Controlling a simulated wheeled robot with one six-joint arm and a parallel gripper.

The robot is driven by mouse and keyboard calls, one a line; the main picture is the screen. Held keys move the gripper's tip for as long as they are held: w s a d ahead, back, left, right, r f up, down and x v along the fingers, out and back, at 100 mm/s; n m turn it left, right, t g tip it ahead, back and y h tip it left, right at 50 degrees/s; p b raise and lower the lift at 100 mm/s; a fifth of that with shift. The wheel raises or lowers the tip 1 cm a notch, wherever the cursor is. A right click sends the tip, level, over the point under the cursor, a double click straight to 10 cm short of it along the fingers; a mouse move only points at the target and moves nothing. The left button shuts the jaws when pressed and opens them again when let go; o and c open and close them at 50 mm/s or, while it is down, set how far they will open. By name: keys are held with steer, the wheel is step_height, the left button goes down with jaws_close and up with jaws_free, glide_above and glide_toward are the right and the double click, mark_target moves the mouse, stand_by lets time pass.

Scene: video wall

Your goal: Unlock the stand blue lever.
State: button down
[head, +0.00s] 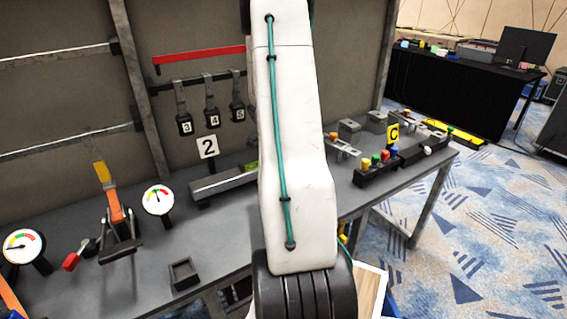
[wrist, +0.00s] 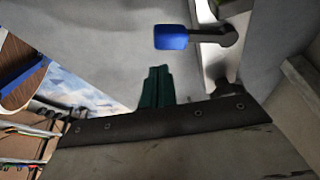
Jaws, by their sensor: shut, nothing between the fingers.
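The blue lever (wrist: 172,37) shows at the top of the wrist view, a blue grip on a short dark arm that reaches right to a dark pivot on a pale metal stand (wrist: 215,60). My gripper (wrist: 157,70) appears as dark green fingers close together, shut and empty. In the wrist picture its tips are just below the blue grip, with a visible gap; the depth between them is hard to tell. In the head view my white arm hides the gripper, and I cannot make out the blue lever.
Coloured buttons (head: 378,160) stand right of my arm. Locks (head: 184,123) hang on the back panel. Patterned carpet lies right.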

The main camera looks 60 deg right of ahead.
steer(key=v, duration=0.9)
steer(key=shift+w+d, duration=0.25)
steer(key=shift+w, duration=0.1)
